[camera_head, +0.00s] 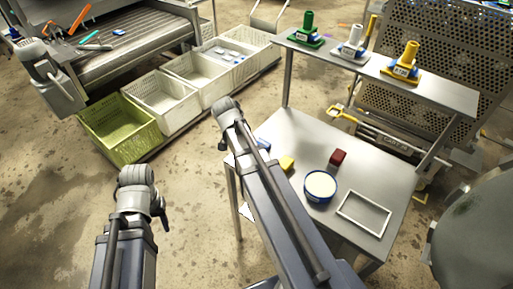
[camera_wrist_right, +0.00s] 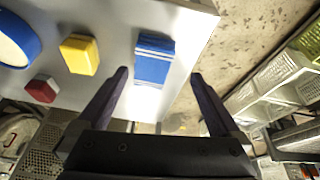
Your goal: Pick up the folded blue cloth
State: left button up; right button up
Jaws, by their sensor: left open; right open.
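The folded blue cloth (camera_wrist_right: 154,62), with a pale stripe, lies flat on the table near its edge in the right wrist view. In the head view only a bit of the cloth (camera_head: 263,145) shows past my right arm. My right gripper (camera_wrist_right: 160,76) is open and empty, its fingers pointing toward the cloth. The cloth appears between the fingertips, closer to the left one in that picture; I cannot tell the exact gap. In the head view my right arm hides this gripper. My left gripper (camera_head: 158,213) is open, away from the table at lower left; little of it shows.
A yellow block (camera_head: 287,163), a red block (camera_head: 338,157), a blue-rimmed tub (camera_head: 320,187) and a white frame (camera_head: 347,211) are on the metal table (camera_head: 290,125). A raised shelf (camera_head: 440,91) stands behind. Crates (camera_head: 157,109) line the floor at left.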

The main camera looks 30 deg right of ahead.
jog(key=d, duration=0.1)
jog(key=d+m, duration=0.1)
jog(key=shift+w+d+r, duration=0.2)
jog(key=shift+w+d, duration=0.1)
jog(key=shift+d, duration=0.1)
jog(key=shift+b+x, duration=1)
jog(key=shift+x, duration=0.05)
jog(key=b+x, duration=0.5)
jog(key=shift+s+d+f, duration=0.15)
jog(key=shift+d+f, duration=0.05)
jog(key=shift+f, duration=0.2)
jog(key=shift+r, duration=0.1)
jog(key=shift+c, duration=0.2)
jog(key=c, duration=1.1)
jog(key=shift+r, duration=0.1)
jog(key=shift+c, duration=0.2)
notch_tip(320, 180, up, 10)
jog(key=p, duration=1)
